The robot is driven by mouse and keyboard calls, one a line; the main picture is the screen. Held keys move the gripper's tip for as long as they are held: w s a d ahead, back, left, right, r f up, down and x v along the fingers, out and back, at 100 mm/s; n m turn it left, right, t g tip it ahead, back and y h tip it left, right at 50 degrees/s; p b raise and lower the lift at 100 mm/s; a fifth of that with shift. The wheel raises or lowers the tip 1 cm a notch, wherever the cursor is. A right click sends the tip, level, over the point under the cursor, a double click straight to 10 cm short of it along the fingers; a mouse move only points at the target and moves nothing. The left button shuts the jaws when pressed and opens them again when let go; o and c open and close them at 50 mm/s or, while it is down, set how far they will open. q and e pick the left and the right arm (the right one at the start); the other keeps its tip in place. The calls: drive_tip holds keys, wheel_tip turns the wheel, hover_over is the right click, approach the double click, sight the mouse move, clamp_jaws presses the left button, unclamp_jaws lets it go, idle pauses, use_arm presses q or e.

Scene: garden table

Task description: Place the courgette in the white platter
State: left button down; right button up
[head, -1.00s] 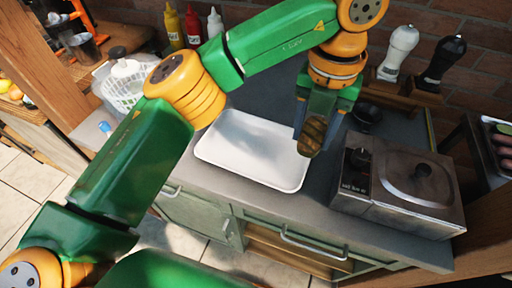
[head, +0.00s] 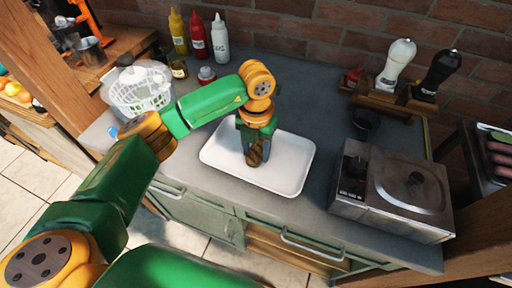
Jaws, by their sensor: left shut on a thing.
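The white platter (head: 290,165) lies on the grey counter, left of the metal cooker. My left gripper (head: 256,147) is over the platter, pointing down. It is shut on the courgette (head: 254,155), a dark brownish-green piece that sticks out below the fingers. The courgette appears within the platter's outline; I cannot tell whether it touches the bottom. My right gripper is not in view.
A metal cooker (head: 395,195) stands right of the platter, with a small black bowl (head: 366,119) behind it. A salad spinner (head: 139,90) stands at the left. Sauce bottles (head: 198,36) and two pepper mills (head: 397,62) stand along the brick wall.

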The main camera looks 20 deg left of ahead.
sight(256, 154)
use_arm(q)
drive_tip(key=shift+c, duration=1.5)
unclamp_jaws()
drive_tip(key=shift+f, duration=0.1)
drive_tip(key=shift+r, duration=0.5)
wheel_tip(256, 154, up, 6)
drive_tip(key=shift+w+r+b, duration=0.1)
drive_tip(key=shift+r+b, duration=0.15)
drive_tip(key=shift+b, duration=0.7)
wheel_tip(256, 154, up, 5)
drive_tip(key=shift+f+p, duration=0.1)
drive_tip(key=shift+p, duration=0.4)
